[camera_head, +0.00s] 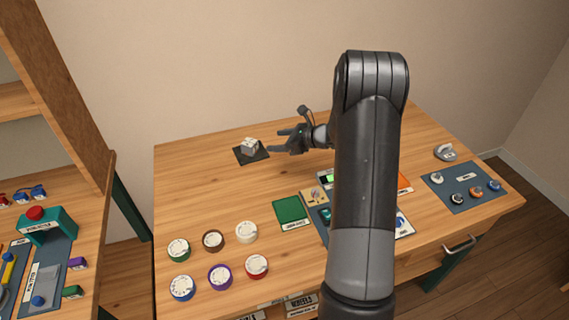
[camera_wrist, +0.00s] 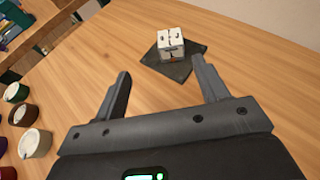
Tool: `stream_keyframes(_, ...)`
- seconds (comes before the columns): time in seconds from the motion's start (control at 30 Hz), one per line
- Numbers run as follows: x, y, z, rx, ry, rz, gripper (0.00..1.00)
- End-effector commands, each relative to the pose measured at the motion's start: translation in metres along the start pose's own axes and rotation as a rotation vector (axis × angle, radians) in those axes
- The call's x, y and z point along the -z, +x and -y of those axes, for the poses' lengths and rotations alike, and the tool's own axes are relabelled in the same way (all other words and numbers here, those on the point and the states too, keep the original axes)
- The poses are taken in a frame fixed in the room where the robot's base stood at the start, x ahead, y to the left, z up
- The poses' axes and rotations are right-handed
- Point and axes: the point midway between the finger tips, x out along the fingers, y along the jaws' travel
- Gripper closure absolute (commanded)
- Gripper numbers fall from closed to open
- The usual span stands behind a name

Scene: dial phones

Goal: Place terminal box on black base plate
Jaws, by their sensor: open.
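The terminal box (camera_head: 250,144) is a small pale grey-white block with dark marks. It sits on the black base plate (camera_head: 240,158), a dark square lying flat near the back left of the table. In the wrist view the box (camera_wrist: 171,43) rests upright on the plate (camera_wrist: 181,73), with plate showing around it. My gripper (camera_head: 277,141) is open and empty, just right of the plate and apart from the box. In the wrist view its two fingers (camera_wrist: 163,80) are spread, with the box beyond them.
Several round dials (camera_head: 213,241) stand at the front left. A green mat (camera_head: 292,212) lies at the middle front, and a blue-grey board with knobs (camera_head: 464,183) at the right. A shelf unit (camera_head: 60,110) stands at the left. The table left of the plate is clear.

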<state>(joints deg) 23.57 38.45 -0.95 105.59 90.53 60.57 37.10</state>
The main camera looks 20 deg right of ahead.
Motion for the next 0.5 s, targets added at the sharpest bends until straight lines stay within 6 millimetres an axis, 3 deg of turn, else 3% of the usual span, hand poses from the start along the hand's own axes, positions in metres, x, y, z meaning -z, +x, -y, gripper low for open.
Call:
stream_keyframes(0.2, -0.063, -0.018, -0.063, -0.134, -0.3, -0.081, 0.33)
stream_keyframes(0.5, -0.12, -0.065, -0.163, -0.331, -0.787, -0.216, 0.33)
